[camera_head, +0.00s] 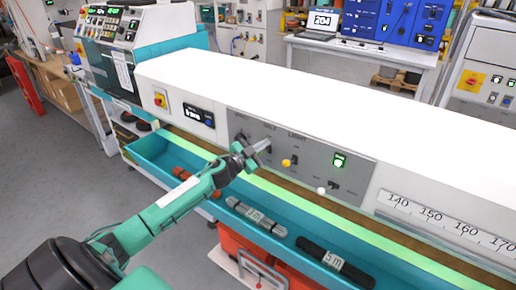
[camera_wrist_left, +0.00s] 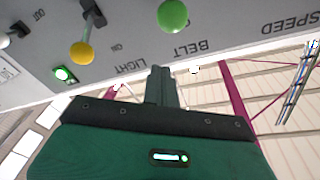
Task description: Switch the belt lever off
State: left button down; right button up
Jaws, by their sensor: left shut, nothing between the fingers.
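The belt lever's green ball (camera_wrist_left: 173,15) shows at the top edge of the left wrist view, which sees the panel upside down. It is beside the BELT label. Its base is out of that view, so I cannot tell its setting. In the head view my left gripper covers this lever. My left gripper (camera_head: 264,146) is in front of the grey control panel (camera_head: 318,167), near the BELT label. In the left wrist view its shut, empty fingers (camera_wrist_left: 160,72) point toward the panel, apart from the green ball in the picture. My right gripper is out of view.
The light lever has a yellow ball (camera_head: 286,162); a lever with a white ball (camera_head: 321,190) is farther right. A teal trough (camera_head: 304,226) with dark bundles runs below the panel.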

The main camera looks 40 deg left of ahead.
pick_arm(q)
jog(key=shift+w+a+f, duration=0.1)
jog(key=shift+a+f, duration=0.4)
jog(key=shift+f, duration=0.35)
jog(key=shift+w+a+f, duration=0.1)
jog(key=shift+a+f, duration=0.35)
jog(key=shift+f, duration=0.35)
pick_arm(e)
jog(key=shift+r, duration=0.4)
pick_arm(q)
jog(key=shift+s, duration=0.1)
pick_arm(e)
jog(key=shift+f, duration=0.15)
